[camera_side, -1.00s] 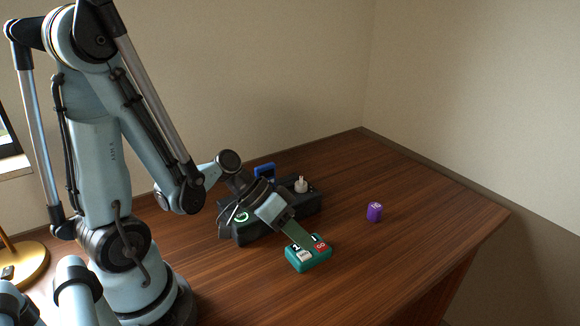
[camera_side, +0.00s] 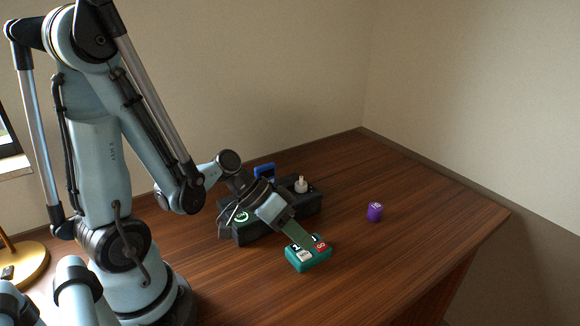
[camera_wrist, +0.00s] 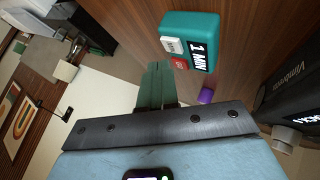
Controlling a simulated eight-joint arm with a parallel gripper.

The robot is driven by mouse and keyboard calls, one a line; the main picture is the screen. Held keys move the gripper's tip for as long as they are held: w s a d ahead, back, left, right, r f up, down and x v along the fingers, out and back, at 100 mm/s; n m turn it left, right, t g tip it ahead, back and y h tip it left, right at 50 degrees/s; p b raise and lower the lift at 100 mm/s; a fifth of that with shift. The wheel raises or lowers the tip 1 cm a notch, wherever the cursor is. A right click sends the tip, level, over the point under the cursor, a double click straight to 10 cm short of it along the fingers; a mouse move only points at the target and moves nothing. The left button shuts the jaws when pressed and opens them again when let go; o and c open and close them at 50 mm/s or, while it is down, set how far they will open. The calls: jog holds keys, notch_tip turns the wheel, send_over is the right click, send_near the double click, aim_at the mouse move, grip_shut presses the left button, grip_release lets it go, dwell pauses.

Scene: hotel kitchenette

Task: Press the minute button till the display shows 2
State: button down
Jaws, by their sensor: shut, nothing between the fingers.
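A teal timer (camera_side: 309,262) lies on the wooden table in the side view, just under my fingertips. In the wrist view the timer (camera_wrist: 188,24) shows a black display (camera_wrist: 198,54) reading "1 MIN". Beside the display are a white button (camera_wrist: 171,45) marked MIN and a red button (camera_wrist: 179,63). My gripper (camera_side: 302,243) is shut and empty, its green fingers reaching over the timer. In the wrist view my gripper (camera_wrist: 157,66) shows its tips close to the two buttons. I cannot tell whether they touch a button.
A purple cylinder (camera_side: 375,212) stands to the right of the timer. A dark appliance (camera_side: 255,230) with a pale knob (camera_side: 301,185) sits behind my gripper, with a blue object (camera_side: 264,172) at its back. The table is clear at the right and front.

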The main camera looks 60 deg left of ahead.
aim_at(298, 253)
dwell(0.3)
jog(key=shift+r, duration=2.5)
jog(key=shift+s+a+y, duration=0.1)
jog(key=shift+y, duration=0.5)
jog(key=shift+a+g+y, duration=0.25)
jog(key=shift+g+y, duration=0.05)
jog(key=shift+y, duration=0.3)
jog(key=r+y, duration=0.1)
jog(key=a+r+t+y, duration=0.1)
jog(key=y, duration=0.1)
jog(key=a+r+y, duration=0.1)
jog(key=r, duration=0.1)
jog(key=shift+a+n+t, duration=0.15)
jog(key=shift+n+t, duration=0.15)
